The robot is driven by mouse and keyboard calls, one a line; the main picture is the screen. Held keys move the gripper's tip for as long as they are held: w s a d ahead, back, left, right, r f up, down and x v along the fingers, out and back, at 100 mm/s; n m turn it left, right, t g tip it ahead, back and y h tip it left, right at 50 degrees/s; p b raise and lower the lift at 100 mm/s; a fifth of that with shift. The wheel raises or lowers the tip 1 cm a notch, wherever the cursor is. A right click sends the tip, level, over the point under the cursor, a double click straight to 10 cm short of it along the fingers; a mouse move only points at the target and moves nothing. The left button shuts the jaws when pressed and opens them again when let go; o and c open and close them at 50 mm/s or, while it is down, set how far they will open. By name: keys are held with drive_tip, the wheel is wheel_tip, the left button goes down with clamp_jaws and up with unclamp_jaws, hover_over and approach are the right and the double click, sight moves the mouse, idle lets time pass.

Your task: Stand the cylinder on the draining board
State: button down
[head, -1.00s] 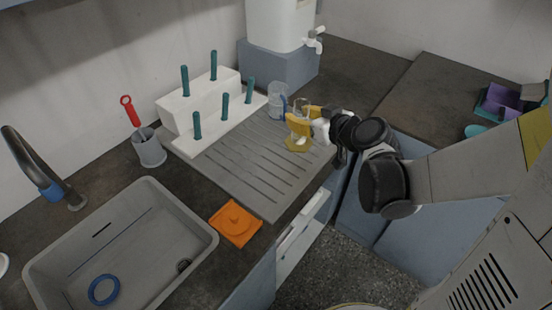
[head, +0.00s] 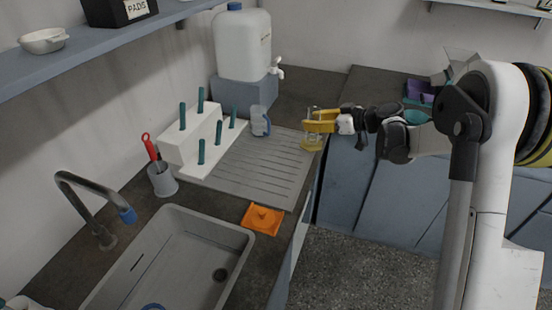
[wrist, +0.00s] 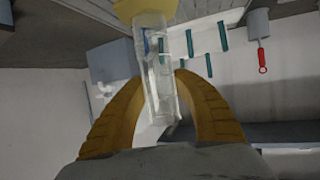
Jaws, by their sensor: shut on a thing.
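The cylinder is clear glass with a yellow six-sided foot (head: 311,144); its clear tube (wrist: 158,75) shows in the wrist view. My gripper (head: 318,121) is shut on the tube, with yellow fingers on both sides of it. In the head view the cylinder is about upright, foot down, at the far right corner of the grey draining board (head: 252,172). I cannot tell whether the foot touches the board. Part of the tube is hidden behind the fingers in the head view.
A clear jug with a blue handle (head: 260,121) stands at the board's far edge. A white rack with teal pegs (head: 190,150) is on the left. An orange lid-like piece (head: 262,219) lies near the sink (head: 180,262). The board's grooved middle is clear.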

drive_tip(key=w+a+n+g+y+p, duration=0.2)
drive_tip(key=w+a+n+g, duration=0.1)
drive_tip(key=w, duration=0.1)
drive_tip(key=shift+n+g, duration=0.8)
drive_tip(key=shift+g, duration=0.1)
drive_tip(key=s+a+f+b, duration=0.1)
drive_tip(key=a+f+b, duration=0.1)
drive_tip(key=a+f, duration=0.1)
drive_tip(key=s+a+f+b, duration=0.1)
drive_tip(key=s+a+f, duration=0.1)
drive_tip(key=a+f, duration=0.2)
drive_tip(key=s+a+f+b, duration=0.2)
drive_tip(key=a+f, duration=0.1)
drive_tip(key=a, duration=0.1)
drive_tip(key=shift+s+f+b, duration=0.15)
drive_tip(key=shift+f+b, duration=0.05)
drive_tip(key=shift+b, duration=0.1)
drive_tip(key=shift+r, duration=0.15)
drive_tip(key=c, duration=1)
unclamp_jaws()
drive_tip(key=shift+f, duration=0.2)
drive_tip(key=shift+c, duration=0.2)
